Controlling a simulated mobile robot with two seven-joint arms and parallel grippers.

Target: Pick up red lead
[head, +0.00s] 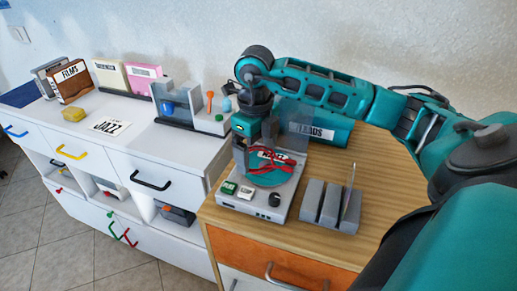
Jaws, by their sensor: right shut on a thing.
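The red lead (272,160) is a thin, looped red cable over the turntable on the wooden cabinet. My right gripper (255,148) points down at the back left of the turntable and is shut on the red lead. The gripper and the clear lid partly hide the exact grip point. My left gripper is not in view.
The turntable (262,207) has a raised clear lid. A teal box marked LEADS (322,133) stands behind it, and a grey slotted rack (330,208) to its right. A white cabinet (186,143) at left bears boxes, a JAZZ card (109,127) and a yellow sponge (74,114).

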